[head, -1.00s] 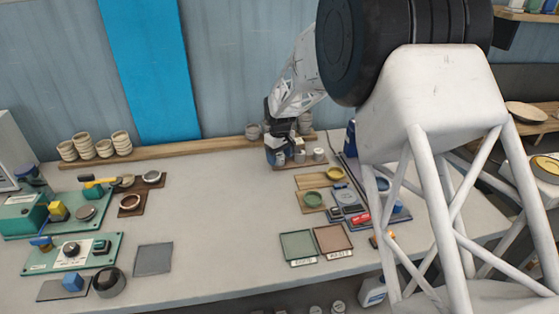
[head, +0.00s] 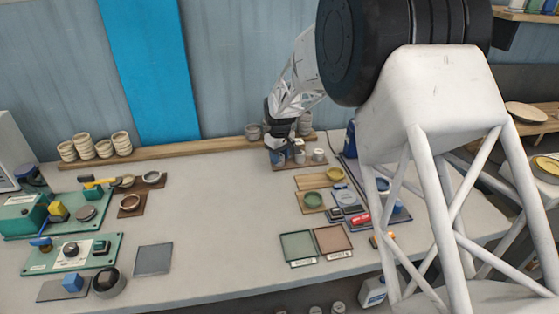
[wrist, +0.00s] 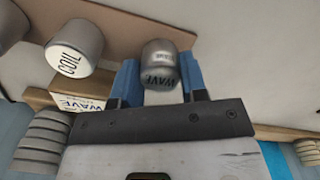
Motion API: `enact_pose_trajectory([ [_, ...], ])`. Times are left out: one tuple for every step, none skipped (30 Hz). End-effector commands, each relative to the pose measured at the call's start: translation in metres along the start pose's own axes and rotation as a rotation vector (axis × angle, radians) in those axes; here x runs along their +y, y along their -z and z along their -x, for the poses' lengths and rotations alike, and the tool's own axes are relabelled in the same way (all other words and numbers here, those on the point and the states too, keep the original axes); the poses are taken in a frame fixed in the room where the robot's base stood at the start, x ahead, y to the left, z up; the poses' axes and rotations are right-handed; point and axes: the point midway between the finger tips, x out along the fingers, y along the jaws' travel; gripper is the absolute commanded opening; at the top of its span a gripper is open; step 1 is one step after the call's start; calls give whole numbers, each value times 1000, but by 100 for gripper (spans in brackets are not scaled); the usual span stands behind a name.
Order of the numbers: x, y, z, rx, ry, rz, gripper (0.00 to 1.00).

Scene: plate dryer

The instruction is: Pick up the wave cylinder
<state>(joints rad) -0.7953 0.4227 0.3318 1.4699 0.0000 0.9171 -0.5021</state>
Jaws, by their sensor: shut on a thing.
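The wave cylinder (wrist: 160,66) is a small grey cylinder with its WAVE lettering upside down in the wrist view. My gripper (wrist: 160,74) has its two blue fingers on either side of it and is shut on it. In the head view my gripper (head: 278,156) is at the back of the table, over the small brown board. The cylinder is too small and covered there to make out clearly. I cannot tell whether its base is clear of the board.
A grey COIL cylinder (wrist: 76,47) stands close beside my gripper on the brown board (wrist: 120,22). A WAVE label block (wrist: 78,101) is near the fingers. A wooden ledge (head: 200,147) runs along the wall behind. The table's middle (head: 215,205) is clear.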

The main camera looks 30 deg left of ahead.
Motion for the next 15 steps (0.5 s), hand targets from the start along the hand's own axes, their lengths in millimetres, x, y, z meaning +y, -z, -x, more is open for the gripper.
enact_pose_trajectory([
  [0, 0, 0, 0, 0, 0, 14],
  [0, 0, 0, 0, 0, 0, 14],
  [0, 0, 0, 0, 0, 0, 14],
  [0, 0, 0, 0, 0, 0, 14],
  [0, 0, 1, 0, 0, 0, 14],
  [0, 0, 2, 0, 0, 0, 14],
  [0, 0, 2, 0, 0, 0, 14],
  [0, 0, 3, 0, 0, 0, 14],
  [0, 0, 5, 1, 0, 0, 14],
  [0, 0, 6, 1, 0, 0, 14],
  [0, 0, 8, 1, -1, 0, 14],
  [0, 0, 11, 1, -1, 0, 14],
  [0, 0, 13, 1, -1, 0, 14],
  [0, 0, 16, 2, -1, 0, 14],
  [0, 0, 20, 2, -1, 0, 14],
])
